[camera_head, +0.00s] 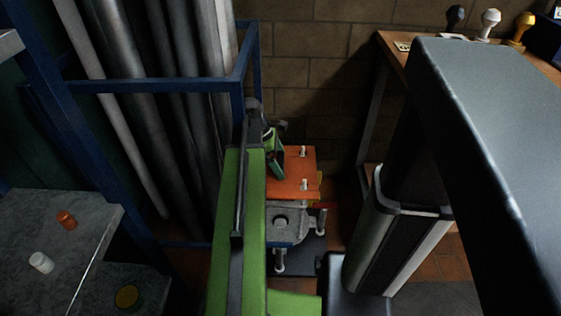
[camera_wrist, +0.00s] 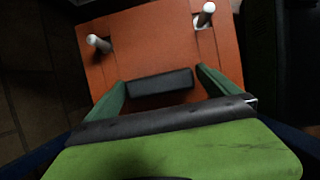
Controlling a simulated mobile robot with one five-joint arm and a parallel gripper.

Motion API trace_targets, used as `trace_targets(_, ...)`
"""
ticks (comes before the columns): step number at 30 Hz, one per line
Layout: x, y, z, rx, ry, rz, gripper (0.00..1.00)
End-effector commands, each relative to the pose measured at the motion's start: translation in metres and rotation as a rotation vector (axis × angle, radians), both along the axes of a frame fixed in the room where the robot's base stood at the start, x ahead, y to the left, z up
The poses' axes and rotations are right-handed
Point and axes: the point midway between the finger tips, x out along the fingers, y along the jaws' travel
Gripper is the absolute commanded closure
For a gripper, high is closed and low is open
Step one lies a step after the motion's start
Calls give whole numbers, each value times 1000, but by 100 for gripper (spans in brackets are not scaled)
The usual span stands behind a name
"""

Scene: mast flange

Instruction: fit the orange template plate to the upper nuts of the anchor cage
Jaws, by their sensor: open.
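The orange template plate (camera_head: 296,180) lies over the far part of the grey anchor cage (camera_head: 290,213) in the head view. Two pale studs (camera_head: 303,152) show at its openings. In the wrist view the plate (camera_wrist: 150,40) fills the middle, with a left stud (camera_wrist: 98,43) and a right stud (camera_wrist: 205,14) standing up through slots. A black grip bar (camera_wrist: 160,84) is on the plate. My gripper (camera_wrist: 162,78) is open, its green fingers at either end of the bar with little gap. The plate's underside and its contact with the nuts are hidden.
A blue frame (camera_head: 160,86) with tall grey pipes stands left. A grey bench (camera_head: 60,240) at lower left holds an orange item (camera_head: 66,220) and a white item (camera_head: 40,262). A wooden table (camera_head: 390,48) with stamp-like items is at upper right. A brick wall (camera_head: 310,60) is behind.

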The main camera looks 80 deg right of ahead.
Motion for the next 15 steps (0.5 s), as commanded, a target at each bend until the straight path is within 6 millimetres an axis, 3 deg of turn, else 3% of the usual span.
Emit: trace_targets(15,44,5,121,-1,0,1,0)
